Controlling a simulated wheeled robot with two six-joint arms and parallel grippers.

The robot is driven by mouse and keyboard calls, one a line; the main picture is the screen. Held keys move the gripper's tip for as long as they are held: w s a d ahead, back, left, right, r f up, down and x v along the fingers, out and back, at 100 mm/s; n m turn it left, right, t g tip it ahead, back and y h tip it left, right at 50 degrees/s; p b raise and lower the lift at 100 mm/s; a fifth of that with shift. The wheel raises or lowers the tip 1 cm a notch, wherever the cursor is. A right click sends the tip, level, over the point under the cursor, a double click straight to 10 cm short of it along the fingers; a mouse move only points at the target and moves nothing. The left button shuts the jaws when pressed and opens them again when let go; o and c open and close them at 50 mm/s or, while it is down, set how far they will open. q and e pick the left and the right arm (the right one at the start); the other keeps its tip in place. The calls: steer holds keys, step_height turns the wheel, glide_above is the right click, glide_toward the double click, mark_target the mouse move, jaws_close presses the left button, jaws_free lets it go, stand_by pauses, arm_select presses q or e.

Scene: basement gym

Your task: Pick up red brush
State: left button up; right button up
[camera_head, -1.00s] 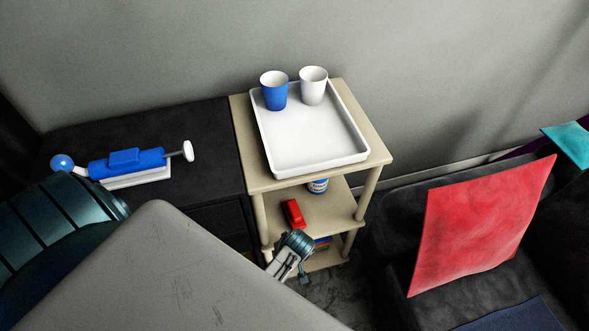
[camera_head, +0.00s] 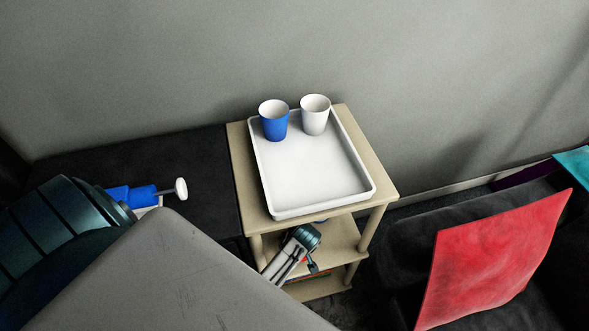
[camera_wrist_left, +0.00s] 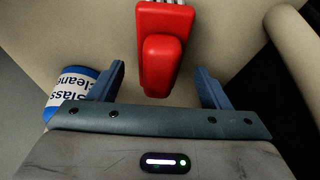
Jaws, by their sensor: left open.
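The red brush (camera_wrist_left: 164,52) lies on the beige middle shelf (camera_head: 340,238) of a small stand, its red handle towards me and pale bristles at the top edge of the left wrist view. My left gripper (camera_wrist_left: 161,78) is open, with one blue finger on each side of the handle and a gap on both sides. No contact shows. In the head view my left wrist reaches in at the shelf's front and hides most or all of the brush. My right gripper is not in view.
A glass cleaner container (camera_wrist_left: 72,92) stands just left of the left finger. A beige post (camera_wrist_left: 292,40) rises at the right. Above the shelf, a white tray (camera_head: 315,180) holds a blue cup (camera_head: 274,122) and a white cup (camera_head: 315,115). A red cushion (camera_head: 495,255) is at the right.

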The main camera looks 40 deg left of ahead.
arm_select(q)
steer(key=shift+x, duration=1.15)
steer(key=shift+w+a+f, duration=0.1)
steer(key=shift+f, duration=0.15)
steer(key=shift+c, duration=0.4)
steer(key=c, duration=1)
steer(key=shift+c, duration=0.2)
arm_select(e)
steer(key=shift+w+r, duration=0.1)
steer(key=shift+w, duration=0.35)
arm_select(q)
steer(key=shift+r, duration=0.15)
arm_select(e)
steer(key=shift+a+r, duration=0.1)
